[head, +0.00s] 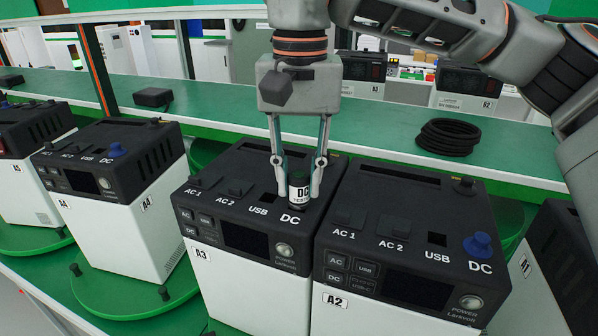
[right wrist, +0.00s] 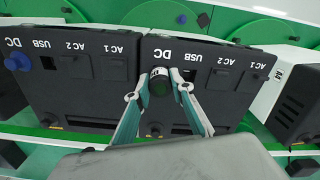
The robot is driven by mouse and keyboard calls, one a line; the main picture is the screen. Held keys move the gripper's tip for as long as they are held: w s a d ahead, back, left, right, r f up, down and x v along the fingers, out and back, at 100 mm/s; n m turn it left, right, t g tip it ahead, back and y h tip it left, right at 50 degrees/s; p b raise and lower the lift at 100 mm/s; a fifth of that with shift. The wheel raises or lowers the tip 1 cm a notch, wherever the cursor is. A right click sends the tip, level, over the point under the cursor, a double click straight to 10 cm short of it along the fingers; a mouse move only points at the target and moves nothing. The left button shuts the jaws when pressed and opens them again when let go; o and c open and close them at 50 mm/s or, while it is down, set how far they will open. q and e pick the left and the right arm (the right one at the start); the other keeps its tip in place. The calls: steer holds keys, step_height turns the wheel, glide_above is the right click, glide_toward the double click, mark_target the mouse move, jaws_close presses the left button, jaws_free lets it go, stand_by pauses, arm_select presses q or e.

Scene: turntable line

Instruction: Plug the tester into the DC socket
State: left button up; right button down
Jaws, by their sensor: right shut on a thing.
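The tester (head: 298,188) is a small dark cylinder with a white label reading DC. My right gripper (head: 298,190) is shut on it and holds it upright at the DC label of the power station marked A3 (head: 244,215). The right wrist view also shows the tester (right wrist: 159,84) between the two fingers (right wrist: 159,90), beside the DC and USB labels. The DC socket is hidden under the tester, and I cannot tell whether the tester is seated in it. My left gripper is not in view.
Power station A2 (head: 400,230) stands close on the right, with a blue cap (head: 478,245) at its DC socket. Station A4 (head: 100,165) on the left also has a blue cap (head: 116,150). A black cable coil (head: 448,137) lies on the green shelf behind.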

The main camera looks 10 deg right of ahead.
steer(key=shift+f, duration=0.15)
steer(key=c, duration=1.7)
jaws_free()
